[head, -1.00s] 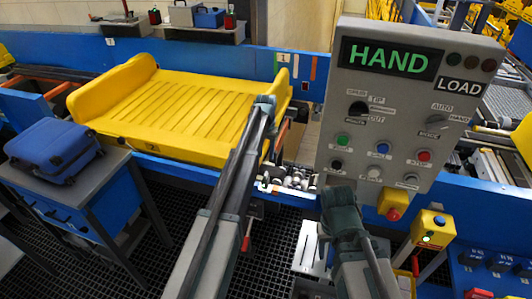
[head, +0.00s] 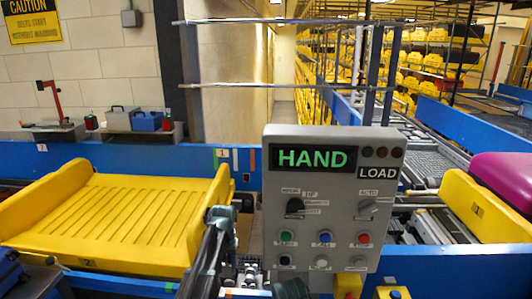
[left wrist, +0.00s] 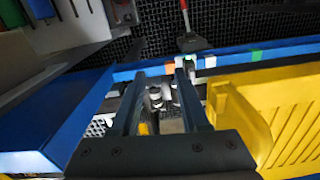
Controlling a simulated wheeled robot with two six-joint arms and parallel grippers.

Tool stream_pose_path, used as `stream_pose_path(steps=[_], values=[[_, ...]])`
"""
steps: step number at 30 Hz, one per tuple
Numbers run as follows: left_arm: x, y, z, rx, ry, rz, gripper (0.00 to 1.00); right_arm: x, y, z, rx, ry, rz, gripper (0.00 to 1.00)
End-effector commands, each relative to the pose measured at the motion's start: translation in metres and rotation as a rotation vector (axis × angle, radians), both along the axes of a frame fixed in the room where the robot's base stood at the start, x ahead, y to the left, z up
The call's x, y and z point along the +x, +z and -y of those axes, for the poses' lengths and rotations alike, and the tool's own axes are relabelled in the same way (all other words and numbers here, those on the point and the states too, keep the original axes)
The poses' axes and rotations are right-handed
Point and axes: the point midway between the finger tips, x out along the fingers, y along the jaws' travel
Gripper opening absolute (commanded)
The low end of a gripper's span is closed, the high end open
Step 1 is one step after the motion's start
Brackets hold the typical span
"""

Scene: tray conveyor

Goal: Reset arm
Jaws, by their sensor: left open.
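My left gripper (head: 221,213) is in front of the right end of the yellow tray in the head view, pointing away from me. In the left wrist view its two fingers (left wrist: 161,73) are spread apart with nothing between them. Part of my right gripper (head: 292,288) shows at the bottom edge below the control panel, and its jaws cannot be made out. The grey control panel (head: 272,228) reads HAND and LOAD, with knobs and coloured buttons.
The yellow tray (head: 125,215) sits on the blue-sided conveyor at left and looks empty. A second yellow tray (head: 478,207) with a magenta case (head: 505,178) is at right. A shelf with small cases (head: 147,121) stands behind. Blue conveyor rails (head: 440,270) run across the front.

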Motion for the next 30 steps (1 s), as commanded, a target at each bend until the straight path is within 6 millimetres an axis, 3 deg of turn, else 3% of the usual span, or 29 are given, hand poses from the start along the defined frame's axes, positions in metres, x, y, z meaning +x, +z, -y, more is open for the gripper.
stream_pose_path(steps=[1, 3, 9, 12, 15, 18, 30], values=[[-0.050, -0.003, 0.023, 0.009, -0.034, -0.005, 0.45, 0.000, -0.003, 0.000, 0.000, 0.000, 0.000, 0.50], [-0.096, -0.004, 0.046, 0.021, -0.071, -0.010, 0.45, 0.000, -0.004, 0.000, 0.000, 0.000, 0.000, 0.50], [-0.209, -0.008, 0.087, 0.055, -0.163, -0.022, 0.45, 0.000, -0.008, 0.000, 0.000, 0.000, 0.000, 0.50], [-0.248, -0.008, 0.094, 0.069, -0.195, -0.024, 0.45, 0.000, -0.010, 0.000, 0.000, 0.000, 0.000, 0.50], [-0.271, -0.009, 0.098, 0.078, -0.217, -0.025, 0.45, 0.000, -0.010, 0.000, 0.000, 0.000, 0.000, 0.50], [-0.281, -0.009, 0.100, 0.082, -0.227, -0.026, 0.45, 0.000, -0.011, 0.000, 0.000, 0.000, 0.000, 0.50], [-0.281, -0.009, 0.101, 0.083, -0.228, -0.026, 0.45, 0.000, -0.011, 0.000, 0.000, 0.000, 0.000, 0.50]])
